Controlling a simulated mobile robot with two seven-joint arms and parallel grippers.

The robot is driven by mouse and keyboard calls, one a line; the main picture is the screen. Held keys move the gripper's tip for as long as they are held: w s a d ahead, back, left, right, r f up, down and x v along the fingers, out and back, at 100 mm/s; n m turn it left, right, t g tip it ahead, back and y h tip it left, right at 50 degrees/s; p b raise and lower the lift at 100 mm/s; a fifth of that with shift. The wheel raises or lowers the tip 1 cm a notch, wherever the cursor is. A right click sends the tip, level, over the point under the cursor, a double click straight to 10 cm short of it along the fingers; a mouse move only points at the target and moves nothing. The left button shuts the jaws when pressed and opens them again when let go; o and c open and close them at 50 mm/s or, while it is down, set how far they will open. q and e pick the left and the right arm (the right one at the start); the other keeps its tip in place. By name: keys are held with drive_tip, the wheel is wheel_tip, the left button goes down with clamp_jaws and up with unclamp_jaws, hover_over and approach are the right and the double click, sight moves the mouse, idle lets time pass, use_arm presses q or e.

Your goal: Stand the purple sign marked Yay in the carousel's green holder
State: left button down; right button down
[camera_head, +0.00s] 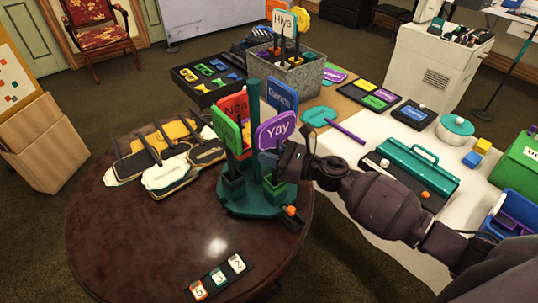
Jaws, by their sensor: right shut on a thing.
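The purple sign marked Yay (275,130) is upright above the near right side of the carousel (238,205). My right gripper (281,162) comes in from the right and is shut on the sign just below its board. The gripper hides most of the sign's stick. The green holder (275,190) is on the carousel's near right side, below the gripper and sign. I cannot tell whether the stick's lower end is inside it. My left gripper is not in view.
A green sign (226,130), a red sign (236,106) and a blue sign (282,96) stand on the carousel. A number strip (217,278) lies in front.

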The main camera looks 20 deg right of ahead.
drive_tip(key=shift+f+b, duration=0.3)
drive_tip(key=shift+f, duration=0.1)
drive_tip(key=c, duration=1.1)
unclamp_jaws()
drive_tip(key=shift+r, duration=0.1)
drive_tip(key=shift+r+p, duration=0.5)
drive_tip(key=shift+r, duration=0.05)
drive_tip(key=b+v, duration=0.1)
drive_tip(key=v, duration=1.1)
drive_tip(key=shift+f, duration=0.25)
